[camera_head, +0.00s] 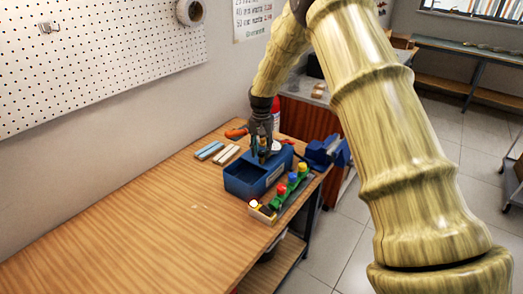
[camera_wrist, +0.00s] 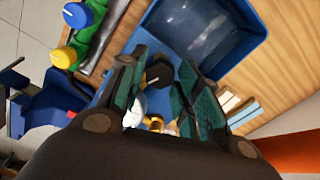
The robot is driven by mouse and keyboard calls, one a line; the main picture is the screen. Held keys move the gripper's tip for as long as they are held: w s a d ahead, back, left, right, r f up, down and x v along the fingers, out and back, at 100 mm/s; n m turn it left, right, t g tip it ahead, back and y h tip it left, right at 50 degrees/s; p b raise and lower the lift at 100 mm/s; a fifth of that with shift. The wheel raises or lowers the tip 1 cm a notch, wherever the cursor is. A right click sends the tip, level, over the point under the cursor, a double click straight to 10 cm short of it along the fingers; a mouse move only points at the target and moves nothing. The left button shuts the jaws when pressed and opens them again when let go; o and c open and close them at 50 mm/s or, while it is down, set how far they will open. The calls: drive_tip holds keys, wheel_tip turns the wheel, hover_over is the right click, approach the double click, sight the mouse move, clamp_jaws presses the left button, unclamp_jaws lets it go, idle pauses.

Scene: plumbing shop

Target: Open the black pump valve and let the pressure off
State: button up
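The blue test pump (camera_head: 243,183) stands on the wooden workbench, with its open water tank (camera_wrist: 205,35) at the top of the wrist view. A black valve knob (camera_wrist: 159,73) shows between my fingertips, with brass fittings (camera_wrist: 153,122) below it. My gripper (camera_head: 263,155) points down over the back part of the pump. In the wrist view my gripper (camera_wrist: 158,68) is open, one finger on each side of the black knob, with visible gaps. I cannot tell how far the knob turns or whether it is open.
A green manifold with blue, red (camera_head: 292,177) and yellow (camera_head: 281,189) knobs stands along the pump's right side. A blue vise (camera_head: 325,152) is at the bench's right edge. Pale and blue strips (camera_head: 218,152) lie left of the pump. The bench's front left is clear.

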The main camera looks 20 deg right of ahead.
sight(261, 152)
drive_tip(key=shift+o, duration=0.8)
drive_tip(key=shift+r, duration=0.1)
wheel_tip(261, 152, up, 12)
